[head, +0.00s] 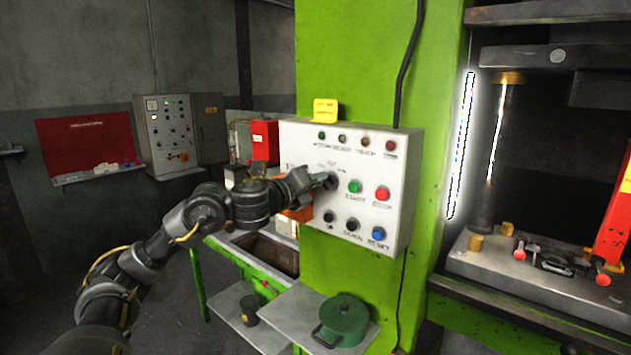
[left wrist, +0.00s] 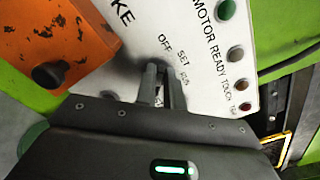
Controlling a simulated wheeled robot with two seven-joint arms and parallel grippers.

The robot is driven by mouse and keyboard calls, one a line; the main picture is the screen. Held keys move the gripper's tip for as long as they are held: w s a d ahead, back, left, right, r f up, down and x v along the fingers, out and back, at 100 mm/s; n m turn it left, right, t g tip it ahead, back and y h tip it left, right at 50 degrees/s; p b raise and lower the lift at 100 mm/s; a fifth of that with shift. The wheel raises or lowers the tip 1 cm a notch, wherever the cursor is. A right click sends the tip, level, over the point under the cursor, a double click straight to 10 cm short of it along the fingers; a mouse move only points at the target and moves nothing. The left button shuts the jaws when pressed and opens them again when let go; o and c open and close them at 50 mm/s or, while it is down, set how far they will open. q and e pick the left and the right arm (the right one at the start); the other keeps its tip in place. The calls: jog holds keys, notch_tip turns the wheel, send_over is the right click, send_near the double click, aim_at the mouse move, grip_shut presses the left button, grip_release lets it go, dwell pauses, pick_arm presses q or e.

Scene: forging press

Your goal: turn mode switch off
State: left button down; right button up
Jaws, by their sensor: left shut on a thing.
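The white control panel (head: 299,146) is mounted on the green press column. My left gripper (head: 322,182) reaches it from the left and is shut on the mode switch (head: 333,181), a dark knob left of the green button. In the left wrist view, the two fingers (left wrist: 161,80) point at the panel below the printed words OFF and SET. The fingers largely hide the knob there, so I cannot tell its exact setting. My right gripper is not in view.
Beside the switch are a green button (head: 354,186) and a red button (head: 382,193). Dark knobs and a blue button (head: 378,233) sit below. A green pot (head: 343,320) stands on a shelf under the panel. An orange box (left wrist: 62,42) shows close by in the wrist view.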

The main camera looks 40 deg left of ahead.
pick_arm(q)
jog(key=c, duration=1.5)
grip_release()
jog(key=shift+s, duration=0.1)
jog(key=s+b, duration=0.8)
jog(key=s, duration=0.2)
jog(key=shift+s+b, duration=0.35)
jog(key=shift+w+f, duration=0.1)
